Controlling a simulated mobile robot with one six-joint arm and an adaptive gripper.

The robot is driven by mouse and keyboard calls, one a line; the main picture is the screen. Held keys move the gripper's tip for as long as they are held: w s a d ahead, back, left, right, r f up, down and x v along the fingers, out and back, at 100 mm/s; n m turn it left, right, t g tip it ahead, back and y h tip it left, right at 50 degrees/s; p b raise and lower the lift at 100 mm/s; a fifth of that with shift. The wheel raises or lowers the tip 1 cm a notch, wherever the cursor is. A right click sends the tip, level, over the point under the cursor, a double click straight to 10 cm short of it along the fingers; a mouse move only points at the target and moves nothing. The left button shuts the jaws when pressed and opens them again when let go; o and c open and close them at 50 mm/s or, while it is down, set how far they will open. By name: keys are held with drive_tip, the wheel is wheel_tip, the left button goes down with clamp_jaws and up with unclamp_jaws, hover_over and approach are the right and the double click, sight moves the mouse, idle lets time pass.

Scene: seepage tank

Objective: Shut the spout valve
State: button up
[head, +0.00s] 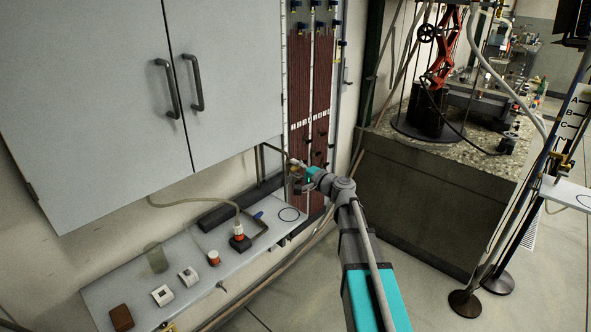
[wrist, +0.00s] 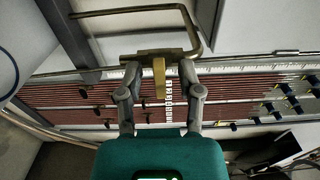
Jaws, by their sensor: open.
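The spout valve shows in the wrist view as a short brass lever (wrist: 159,78) below a brass crossbar. A bent brass tube (wrist: 188,22) runs beside it. My gripper (wrist: 160,94) is open, with one finger on each side of the lever. Gaps show between the lever and both fingers. In the head view, my gripper (head: 302,178) is at the brass fittings by the wall, above the right end of the shelf. The valve is small there and partly hidden by my gripper, so its details are unclear.
A grey shelf (head: 190,258) below holds sockets, a red knob and a small brown box. A grey cabinet (head: 110,90) hangs at left. A panel of reddish tubes (head: 299,75) stands behind my gripper. A stone-topped bench (head: 420,200) is at right. Open floor lies between.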

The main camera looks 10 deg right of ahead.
drive_tip(key=v, duration=1.2)
idle(0.6)
drive_tip(key=s+a+f+n+g+h, duration=0.2)
drive_tip(key=s+a+f+n+g, duration=0.55)
drive_tip(key=a+f, duration=0.25)
drive_tip(key=s+d+f+n+g+h, duration=0.2)
drive_tip(key=s+f+n+g+h, duration=0.2)
drive_tip(key=s+f+g+h, duration=0.6)
wheel_tip(320, 180, up, 24)
drive_tip(key=s+t+y+p, duration=0.1)
drive_tip(key=t+p, duration=0.2)
drive_tip(key=p, duration=1.9)
drive_tip(key=shift+s+p, duration=0.3)
drive_tip(key=shift+s, duration=0.05)
